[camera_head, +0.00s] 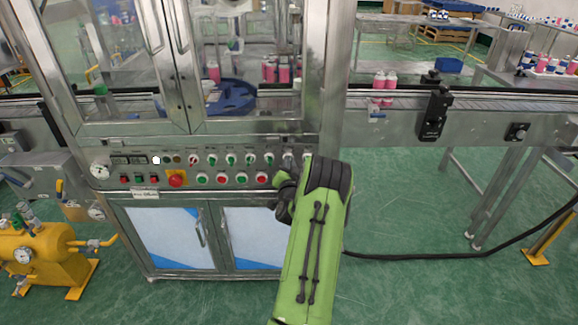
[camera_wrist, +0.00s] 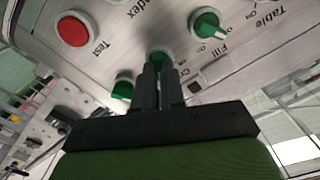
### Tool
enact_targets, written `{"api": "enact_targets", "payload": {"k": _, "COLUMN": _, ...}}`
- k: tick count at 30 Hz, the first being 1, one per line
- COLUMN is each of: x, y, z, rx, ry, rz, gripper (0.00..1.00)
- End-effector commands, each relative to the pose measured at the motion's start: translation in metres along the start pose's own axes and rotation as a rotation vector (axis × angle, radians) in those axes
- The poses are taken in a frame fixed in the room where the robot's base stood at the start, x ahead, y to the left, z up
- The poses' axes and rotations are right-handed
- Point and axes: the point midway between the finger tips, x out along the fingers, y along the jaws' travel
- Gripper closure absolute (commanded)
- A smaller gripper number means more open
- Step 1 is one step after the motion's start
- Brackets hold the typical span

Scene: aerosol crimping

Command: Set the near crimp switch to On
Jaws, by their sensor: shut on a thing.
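The panel's green rotary switches show in the wrist view. My gripper (camera_wrist: 158,82) is shut on one green switch (camera_wrist: 157,57), whose top edge shows beyond the fingertips. A label beside it is partly hidden by the fingers and seems to begin with "C", so I take it as the near crimp switch. Its pointer is hidden, so I cannot tell its setting. In the head view, my gripper (camera_head: 287,180) reaches the right end of the control panel (camera_head: 150,181) and covers part of it.
Another green switch (camera_wrist: 208,23) lies close by, near the labels Fill and Table. A green knob (camera_wrist: 123,89) sits just left of the fingers. A red button (camera_wrist: 72,31) is farther left. In the head view, a red emergency button (camera_head: 176,179) sits on the panel above cabinet doors (camera_head: 205,235).

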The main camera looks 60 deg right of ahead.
Motion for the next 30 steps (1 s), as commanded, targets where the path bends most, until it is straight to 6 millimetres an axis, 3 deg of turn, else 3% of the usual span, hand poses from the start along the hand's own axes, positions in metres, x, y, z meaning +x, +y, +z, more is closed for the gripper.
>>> {"api": "enact_targets", "payload": {"k": 16, "x": 0.0000, "y": 0.0005, "z": -0.0005, "rx": 0.028, "ry": 0.001, "rz": 0.000, "gripper": 1.00}}
{"api": "enact_targets", "payload": {"k": 17, "x": 0.0000, "y": 0.0005, "z": -0.0005, "rx": 0.028, "ry": 0.001, "rz": 0.000, "gripper": 0.87}}
{"api": "enact_targets", "payload": {"k": 21, "x": 0.0000, "y": 0.0004, "z": -0.0004, "rx": 0.027, "ry": 0.001, "rz": 0.000, "gripper": 0.66}}
{"api": "enact_targets", "payload": {"k": 30, "x": 0.0002, "y": 0.0004, "z": -0.0001, "rx": 0.025, "ry": 0.000, "rz": 0.000, "gripper": 0.65}}
